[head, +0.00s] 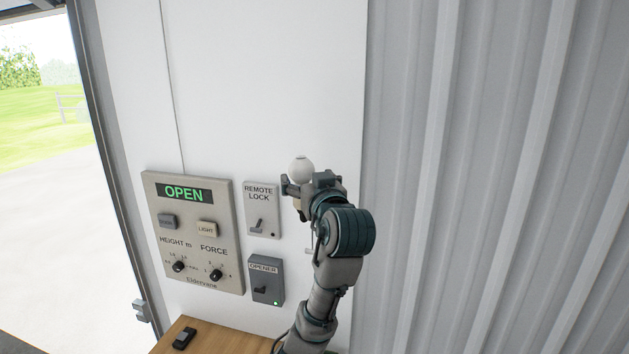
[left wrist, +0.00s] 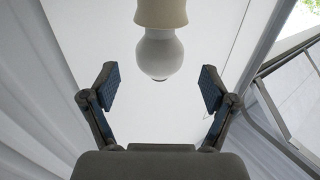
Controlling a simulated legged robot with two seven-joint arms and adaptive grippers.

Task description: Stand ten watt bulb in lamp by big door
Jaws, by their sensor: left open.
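A round white bulb (head: 301,169) shows just above my left gripper (head: 302,188) in the head view, in front of the white wall panel. In the left wrist view the bulb (left wrist: 160,55) meets a cream lamp holder (left wrist: 161,12) at the top edge. That view looks upside down against the head view, so the bulb appears to stand upright in the holder. My left gripper (left wrist: 156,88) is open, its two fingers apart on either side, with gaps between them and the bulb. My gripper hides most of the holder in the head view. My right gripper is not in view.
A door control panel (head: 192,232) reading OPEN, a remote lock switch (head: 262,209) and an opener switch (head: 266,280) are on the wall left of my arm. A wooden surface (head: 218,338) lies below, with a small black switch (head: 183,338). Ribbed metal wall (head: 500,180) fills the right.

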